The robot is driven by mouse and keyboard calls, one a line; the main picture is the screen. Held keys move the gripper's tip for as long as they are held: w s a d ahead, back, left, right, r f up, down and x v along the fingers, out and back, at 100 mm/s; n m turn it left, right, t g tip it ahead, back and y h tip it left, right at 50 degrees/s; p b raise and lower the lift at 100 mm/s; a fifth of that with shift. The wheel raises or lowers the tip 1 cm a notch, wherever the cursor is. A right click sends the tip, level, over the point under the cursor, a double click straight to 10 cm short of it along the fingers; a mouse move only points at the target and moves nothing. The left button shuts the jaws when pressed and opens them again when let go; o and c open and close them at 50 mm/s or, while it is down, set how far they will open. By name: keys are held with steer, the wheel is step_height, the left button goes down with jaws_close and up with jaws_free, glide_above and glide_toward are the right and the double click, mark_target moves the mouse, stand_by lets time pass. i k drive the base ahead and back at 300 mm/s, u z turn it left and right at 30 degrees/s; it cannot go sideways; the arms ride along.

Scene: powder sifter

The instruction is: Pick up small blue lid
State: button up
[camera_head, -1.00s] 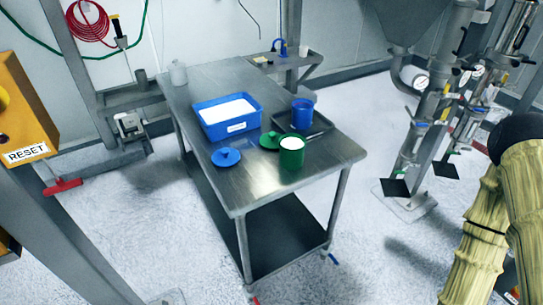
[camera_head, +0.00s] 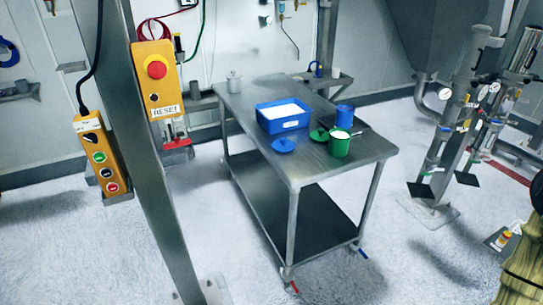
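A small blue lid (camera_head: 284,145) with a knob on top lies flat near the left edge of the steel table (camera_head: 300,172). It is in front of a blue bin (camera_head: 284,124) filled with white powder. A green lid (camera_head: 319,134) lies to its right, beside a green container (camera_head: 340,146) of white powder. A blue cup (camera_head: 344,115) stands behind the green container, on a dark tray. My gripper is not in view.
A steel post (camera_head: 150,170) stands to the left of the table, carrying a yellow reset box (camera_head: 157,80). A yellow button box (camera_head: 100,158) hangs further left. Pipes with valves (camera_head: 445,130) stand at the right. The floor in front of the table is clear.

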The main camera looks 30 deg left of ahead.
mark_target(283, 145)
steer(key=u, duration=1.05)
